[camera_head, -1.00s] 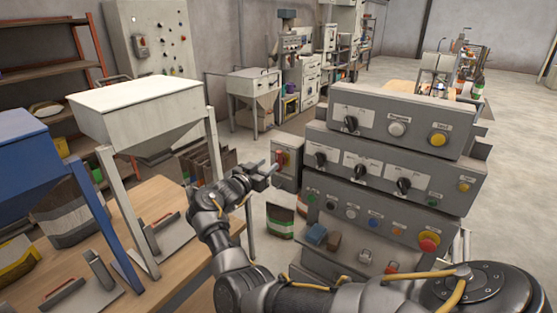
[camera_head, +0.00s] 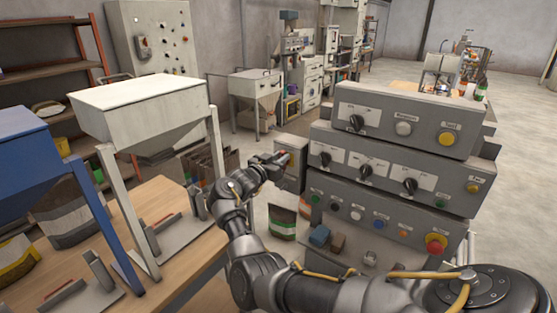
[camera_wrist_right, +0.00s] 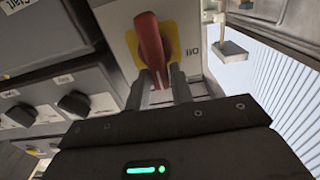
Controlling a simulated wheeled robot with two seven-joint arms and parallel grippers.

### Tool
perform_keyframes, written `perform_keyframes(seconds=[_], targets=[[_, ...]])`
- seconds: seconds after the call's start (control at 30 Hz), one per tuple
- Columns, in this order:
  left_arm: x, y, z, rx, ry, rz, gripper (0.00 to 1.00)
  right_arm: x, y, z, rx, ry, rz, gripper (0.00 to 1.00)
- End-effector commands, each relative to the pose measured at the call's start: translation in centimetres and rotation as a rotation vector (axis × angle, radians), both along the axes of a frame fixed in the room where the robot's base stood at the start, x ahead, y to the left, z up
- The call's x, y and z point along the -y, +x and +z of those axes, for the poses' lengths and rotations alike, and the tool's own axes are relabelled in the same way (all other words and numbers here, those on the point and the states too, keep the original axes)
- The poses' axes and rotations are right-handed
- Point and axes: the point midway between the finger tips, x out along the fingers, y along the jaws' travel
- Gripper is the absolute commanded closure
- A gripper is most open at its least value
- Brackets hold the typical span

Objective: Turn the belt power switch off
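The belt power switch is a red handle (camera_wrist_right: 150,42) on a yellow plate on the front of a small grey box (camera_head: 291,149). The box sits left of the stacked control panels. In the right wrist view the handle stands slightly tilted, its lower end between the two fingers of my right gripper (camera_wrist_right: 161,88). The fingers stand close on either side of it; whether they press on it I cannot tell. In the head view my right gripper (camera_head: 280,160) reaches the box front and hides most of the switch. My left gripper is not in view.
Stacked grey panels (camera_head: 398,151) with black knobs and coloured buttons stand right of the box, close to my right arm. A wooden table (camera_head: 168,276) with hoppers is at left. A small bag (camera_head: 281,222) stands on the floor below the box.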

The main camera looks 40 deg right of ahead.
Motion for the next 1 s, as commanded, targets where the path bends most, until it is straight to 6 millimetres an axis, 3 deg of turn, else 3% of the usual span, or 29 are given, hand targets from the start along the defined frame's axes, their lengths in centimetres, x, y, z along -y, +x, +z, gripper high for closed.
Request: perform_keyframes(seconds=[0.57,1.0], targets=[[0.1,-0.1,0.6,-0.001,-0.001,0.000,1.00,-0.2,0.1,-0.7,-0.089,-0.010,0.000,1.00],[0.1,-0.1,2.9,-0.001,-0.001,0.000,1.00,-0.3,0.7,-1.0,-0.446,-0.115,-0.002,1.00]])
